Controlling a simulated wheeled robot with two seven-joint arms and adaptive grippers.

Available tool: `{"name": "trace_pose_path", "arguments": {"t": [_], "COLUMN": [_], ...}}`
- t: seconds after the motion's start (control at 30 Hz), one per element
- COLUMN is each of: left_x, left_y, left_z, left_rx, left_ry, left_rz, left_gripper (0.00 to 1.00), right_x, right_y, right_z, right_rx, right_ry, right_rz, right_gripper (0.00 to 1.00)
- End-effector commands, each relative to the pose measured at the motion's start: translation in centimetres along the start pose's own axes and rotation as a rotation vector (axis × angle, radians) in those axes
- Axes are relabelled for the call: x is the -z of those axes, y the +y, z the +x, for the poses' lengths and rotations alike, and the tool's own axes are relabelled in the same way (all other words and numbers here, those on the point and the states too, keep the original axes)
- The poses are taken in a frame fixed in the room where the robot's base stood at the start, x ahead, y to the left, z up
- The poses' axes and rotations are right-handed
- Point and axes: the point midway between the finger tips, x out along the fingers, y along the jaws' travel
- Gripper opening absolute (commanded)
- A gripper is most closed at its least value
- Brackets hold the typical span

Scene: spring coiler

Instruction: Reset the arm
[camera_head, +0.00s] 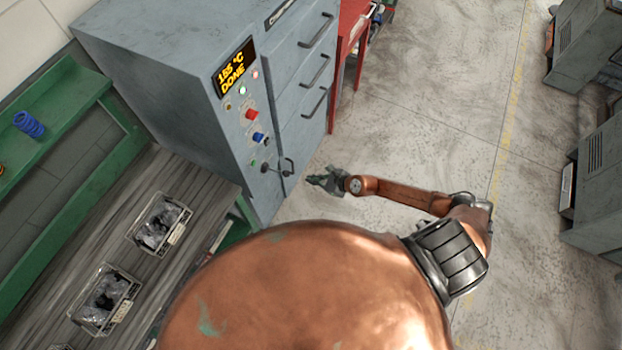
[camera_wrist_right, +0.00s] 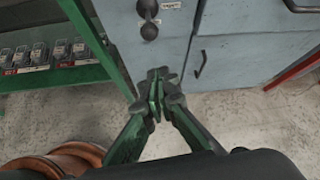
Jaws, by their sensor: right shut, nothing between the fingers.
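My right arm (camera_head: 405,194) is copper-coloured and reaches in from the right in the head view. Its dark green gripper (camera_head: 322,180) points left, near the lower front of a grey cabinet. In the right wrist view the gripper (camera_wrist_right: 157,84) has its fingertips together, with nothing between them. It hangs over the floor, just in front of the cabinet and apart from it as far as I can tell. My left gripper is not in view.
The grey cabinet (camera_head: 150,55) has a display reading "155 °C DONE", several buttons and drawers with handles. A green shelf (camera_head: 60,160) holds a blue spring (camera_head: 29,125). Bins (camera_head: 160,224) stand on the workbench at left. Open floor (camera_head: 430,90) lies right of the cabinet.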

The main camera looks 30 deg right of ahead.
Motion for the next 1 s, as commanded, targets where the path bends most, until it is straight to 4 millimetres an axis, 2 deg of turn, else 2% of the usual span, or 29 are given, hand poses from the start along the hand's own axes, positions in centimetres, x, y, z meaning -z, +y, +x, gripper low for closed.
{"name": "trace_pose_path", "arguments": {"t": [0.37, 0.47, 0.53, 0.57, 0.63, 0.7, 0.77, 0.8, 0.87, 0.9, 1.0], "left_x": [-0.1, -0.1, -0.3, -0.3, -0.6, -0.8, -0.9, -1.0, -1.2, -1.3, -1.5], "left_y": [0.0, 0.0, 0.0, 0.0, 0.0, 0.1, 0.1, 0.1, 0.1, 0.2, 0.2], "left_z": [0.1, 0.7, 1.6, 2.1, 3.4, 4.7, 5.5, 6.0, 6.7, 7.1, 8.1], "left_rx": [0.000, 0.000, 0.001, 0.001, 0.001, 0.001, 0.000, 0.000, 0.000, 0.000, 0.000], "left_ry": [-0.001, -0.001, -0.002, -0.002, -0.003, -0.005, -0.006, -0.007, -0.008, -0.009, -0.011], "left_rz": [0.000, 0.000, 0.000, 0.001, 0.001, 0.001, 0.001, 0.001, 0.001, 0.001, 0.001], "left_gripper": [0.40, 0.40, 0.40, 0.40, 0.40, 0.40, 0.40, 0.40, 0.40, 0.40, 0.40], "right_x": [0.2, 1.3, 3.1, 4.3, 8.2, 13.3, 17.6, 20.5, 24.8, 27.5, 34.1], "right_y": [0.0, -0.4, -1.0, -1.3, -2.1, -2.7, -2.6, -2.4, -1.4, -0.6, 2.3], "right_z": [0.1, 0.9, 2.1, 2.7, 4.2, 5.2, 5.6, 5.7, 5.7, 5.6, 5.1], "right_rx": [0.002, 0.022, 0.055, 0.075, 0.137, 0.216, 0.284, 0.330, 0.398, 0.446, 0.567], "right_ry": [0.001, -0.002, -0.007, -0.009, -0.017, -0.026, -0.035, -0.041, -0.048, -0.054, -0.069], "right_rz": [0.011, 0.129, 0.320, 0.430, 0.744, 1.089, 1.347, 1.504, 1.722, 1.856, 2.164], "right_gripper": [0.00, 0.00, 0.00, 0.00, 0.00, 0.00, 0.00, 0.00, 0.00, 0.00, 0.00]}}
